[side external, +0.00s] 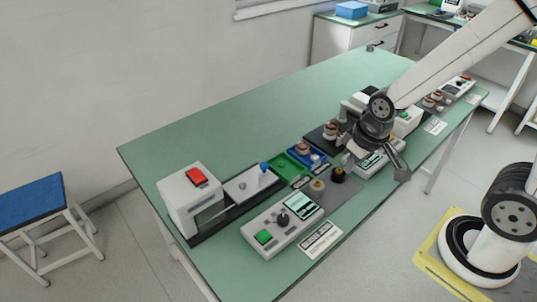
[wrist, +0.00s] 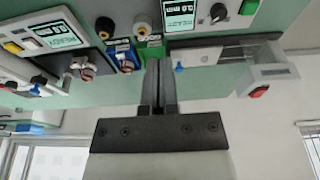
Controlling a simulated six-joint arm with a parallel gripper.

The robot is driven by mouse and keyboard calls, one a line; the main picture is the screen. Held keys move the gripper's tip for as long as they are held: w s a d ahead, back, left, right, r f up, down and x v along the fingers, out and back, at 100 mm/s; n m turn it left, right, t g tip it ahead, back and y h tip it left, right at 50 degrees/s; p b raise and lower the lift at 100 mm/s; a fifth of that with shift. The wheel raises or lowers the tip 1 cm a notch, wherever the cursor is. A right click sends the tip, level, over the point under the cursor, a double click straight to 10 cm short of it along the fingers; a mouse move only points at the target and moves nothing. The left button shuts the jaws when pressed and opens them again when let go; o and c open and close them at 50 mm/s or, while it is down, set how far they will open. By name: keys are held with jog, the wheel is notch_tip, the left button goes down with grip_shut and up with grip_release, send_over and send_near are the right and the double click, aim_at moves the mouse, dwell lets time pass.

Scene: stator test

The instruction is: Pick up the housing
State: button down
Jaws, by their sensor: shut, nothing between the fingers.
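I cannot tell for sure which part is the housing. One round copper-and-white part (side external: 302,148) sits in the blue tray (side external: 317,161); it also shows in the wrist view (wrist: 126,66). A similar part (side external: 330,130) stands on a dark plate behind it and shows in the wrist view (wrist: 87,72). My gripper (side external: 402,174) is above the right part of the bench, at its front side, apart from both parts. In the wrist view its fingers (wrist: 158,65) are together with nothing between them.
A green tray (side external: 290,170) adjoins the blue one. A press-like unit with a red switch (side external: 196,176) and a control box with a green button (side external: 264,237) stand at the left. More devices stand at the right. The green bench's back left area (side external: 220,130) is clear.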

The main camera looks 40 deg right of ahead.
grip_release()
dwell(0.3)
jog(key=n+t+y, duration=0.2)
jog(key=n, duration=0.4)
send_over(319, 183)
jog(key=s+d, duration=0.2)
notch_tip(319, 183, down, 11)
jog(key=shift+s+a+f+g, duration=0.2)
jog(key=shift+f+g, duration=0.1)
jog(key=shift+f, duration=0.3)
jog(key=shift+f, duration=0.1)
jog(key=shift+x, duration=1.2)
